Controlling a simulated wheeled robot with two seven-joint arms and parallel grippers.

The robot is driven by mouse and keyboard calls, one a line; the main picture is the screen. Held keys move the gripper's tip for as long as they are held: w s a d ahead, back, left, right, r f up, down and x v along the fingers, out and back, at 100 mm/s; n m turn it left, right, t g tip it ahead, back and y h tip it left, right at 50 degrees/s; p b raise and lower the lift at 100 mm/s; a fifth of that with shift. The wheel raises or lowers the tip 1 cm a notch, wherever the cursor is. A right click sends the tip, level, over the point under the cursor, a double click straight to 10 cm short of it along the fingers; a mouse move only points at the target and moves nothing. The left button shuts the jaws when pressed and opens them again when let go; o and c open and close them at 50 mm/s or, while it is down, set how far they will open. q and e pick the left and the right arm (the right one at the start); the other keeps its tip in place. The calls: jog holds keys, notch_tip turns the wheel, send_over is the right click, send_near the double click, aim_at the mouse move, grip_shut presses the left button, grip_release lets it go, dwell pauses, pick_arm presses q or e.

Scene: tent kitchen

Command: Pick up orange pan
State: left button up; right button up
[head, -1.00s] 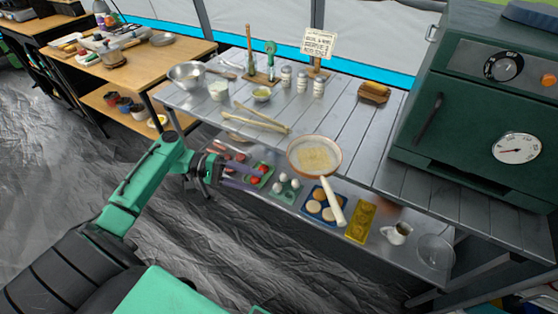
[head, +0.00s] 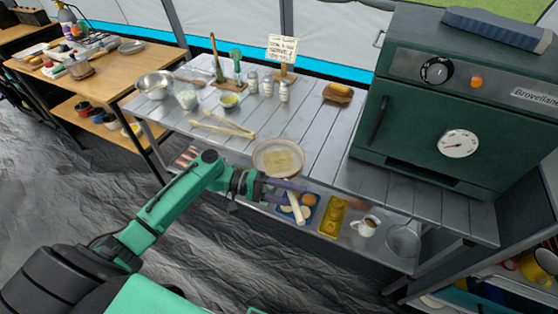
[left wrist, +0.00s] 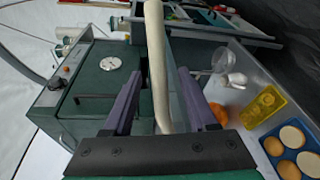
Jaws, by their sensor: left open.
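The orange-rimmed pan (head: 278,158) with a pale inside sits at the front edge of the grey slatted table. Its cream handle (head: 296,207) sticks out past the edge toward me. My left gripper (head: 298,194) is open at the handle, with its purple fingers to either side. In the left wrist view the handle (left wrist: 157,60) runs between the two open fingers, and the pan's bowl is out of that view. I cannot tell whether a finger touches the handle. My right gripper is not in view.
A green oven (head: 440,130) stands right of the pan. Wooden tongs (head: 224,129), jars and a metal bowl (head: 155,85) are on the table to the left. A lower shelf holds a blue bun tray (head: 308,212), a yellow tray (head: 333,216) and a white jug (head: 366,227).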

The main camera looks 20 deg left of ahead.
pick_arm(q)
jog(key=shift+a, duration=0.1)
grip_shut()
dwell(1.2)
